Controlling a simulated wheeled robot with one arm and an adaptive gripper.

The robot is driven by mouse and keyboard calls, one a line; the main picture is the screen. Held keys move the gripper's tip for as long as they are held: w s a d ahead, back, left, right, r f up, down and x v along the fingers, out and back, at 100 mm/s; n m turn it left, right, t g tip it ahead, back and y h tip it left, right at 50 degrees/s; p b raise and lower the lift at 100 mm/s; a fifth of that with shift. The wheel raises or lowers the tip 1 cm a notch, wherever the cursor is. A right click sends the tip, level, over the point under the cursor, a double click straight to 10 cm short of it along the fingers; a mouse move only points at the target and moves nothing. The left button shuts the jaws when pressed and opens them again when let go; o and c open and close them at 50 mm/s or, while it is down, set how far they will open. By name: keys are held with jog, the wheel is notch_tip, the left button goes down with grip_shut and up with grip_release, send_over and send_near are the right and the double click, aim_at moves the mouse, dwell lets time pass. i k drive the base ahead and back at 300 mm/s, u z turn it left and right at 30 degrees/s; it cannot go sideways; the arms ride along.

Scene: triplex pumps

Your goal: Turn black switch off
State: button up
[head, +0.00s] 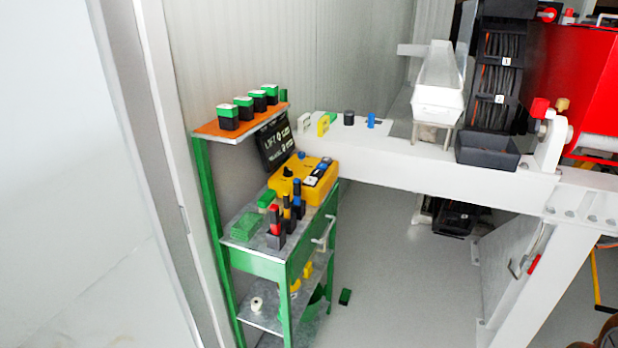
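A yellow control box (305,182) stands on the top of a green workbench. A small black switch knob (288,171) sits on the left part of its upper face. A blue knob (301,155) is behind it, and dark parts with blue and white show on the box's right side. The black knob is too small to tell which way it points. My gripper is not in view.
Red, yellow and blue handled tools (283,222) stand in front of the box. A black sign (274,143) leans behind it. An orange shelf (215,131) holds several green-topped blocks. A white beam (455,166) runs right.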

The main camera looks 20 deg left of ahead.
aim_at(288, 173)
jog(key=z, duration=0.55)
jog(key=k, duration=0.7)
jog(key=z, duration=0.85)
jog(key=k, duration=0.5)
jog(key=z, duration=0.15)
jog(key=i, duration=1.85)
jog(key=u, duration=1.5)
jog(key=i, duration=0.95)
jog(key=u, duration=2)
jog(key=i, duration=1.1)
jog(key=u, duration=0.6)
jog(key=i, duration=0.6)
